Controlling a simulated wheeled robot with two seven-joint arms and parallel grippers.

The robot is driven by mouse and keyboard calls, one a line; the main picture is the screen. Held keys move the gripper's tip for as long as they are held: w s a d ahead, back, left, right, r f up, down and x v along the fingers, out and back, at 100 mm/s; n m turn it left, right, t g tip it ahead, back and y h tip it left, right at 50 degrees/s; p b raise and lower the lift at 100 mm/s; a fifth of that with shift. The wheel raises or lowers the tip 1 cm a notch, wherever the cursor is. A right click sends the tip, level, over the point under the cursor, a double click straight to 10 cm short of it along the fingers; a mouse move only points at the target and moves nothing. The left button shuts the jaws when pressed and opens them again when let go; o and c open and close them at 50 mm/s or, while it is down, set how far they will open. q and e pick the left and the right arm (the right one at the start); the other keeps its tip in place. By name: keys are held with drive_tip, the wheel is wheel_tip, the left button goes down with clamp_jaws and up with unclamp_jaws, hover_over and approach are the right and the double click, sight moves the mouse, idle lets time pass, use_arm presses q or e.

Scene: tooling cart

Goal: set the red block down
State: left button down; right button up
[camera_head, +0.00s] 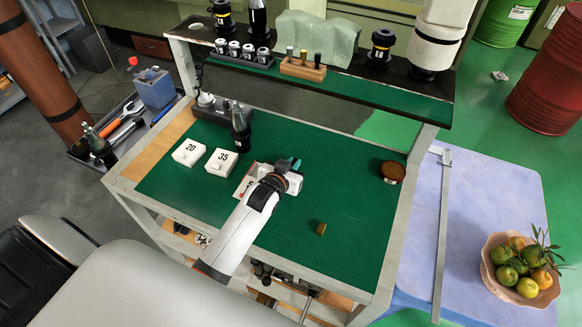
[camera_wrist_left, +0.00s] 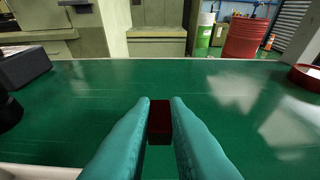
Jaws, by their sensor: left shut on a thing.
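My left gripper (camera_head: 290,165) reaches in over the green mat of the cart's top. Its teal fingers (camera_wrist_left: 160,110) are shut on the red block (camera_wrist_left: 160,122), which shows dark red between the fingertips in the left wrist view. In the head view the block is hidden or too small to make out. The green work surface (camera_head: 330,190) lies below and around the gripper. I cannot tell whether the block touches it. My right gripper is not in view.
White boxes marked 20 (camera_head: 188,152) and 35 (camera_head: 221,162) and a black tool holder (camera_head: 240,133) stand left of the gripper. A white-and-red item (camera_head: 243,184) lies beside it. A small brass block (camera_head: 321,228) and a round reddish-brown dish (camera_head: 392,172) are to the right, with bare mat between.

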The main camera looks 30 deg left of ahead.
use_arm(q)
drive_tip(key=shift+f, duration=0.9)
